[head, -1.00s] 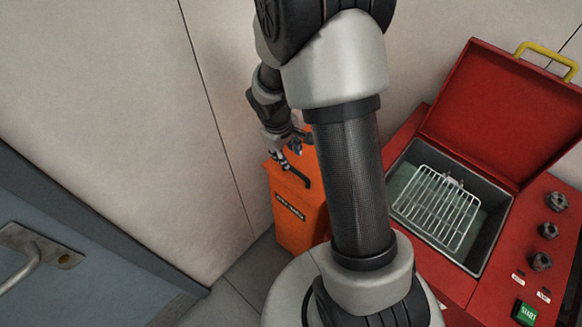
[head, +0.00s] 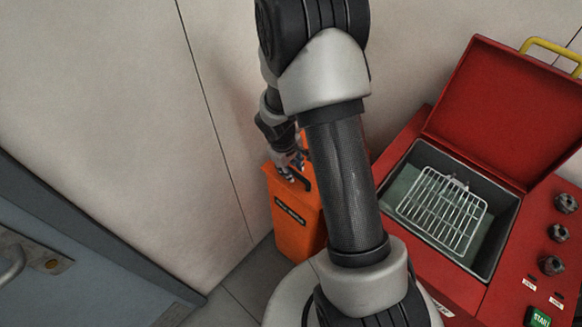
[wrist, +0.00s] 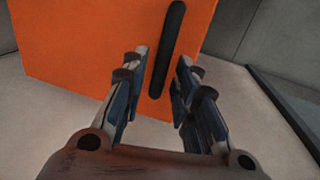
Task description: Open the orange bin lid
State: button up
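The orange bin (head: 296,228) stands against the wall, with a dark label on its front. Its lid looks closed, though my arm hides part of it. A black bar handle (head: 303,181) is on top. My gripper (head: 287,174) is at the lid, close by the handle. In the wrist view, the orange lid (wrist: 85,45) fills the upper left. The black handle (wrist: 168,45) shows between the two fingers of my gripper (wrist: 162,62). The fingers are apart, with a gap on each side of the bar. I cannot tell whether they touch the lid.
A red machine (head: 400,150) with its lid raised and a wire rack (head: 443,207) inside stands right of the bin. A blue-grey door (head: 80,255) is at the left. The pale wall (head: 120,120) is close behind the bin.

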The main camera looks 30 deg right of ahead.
grip_shut()
dwell(0.3)
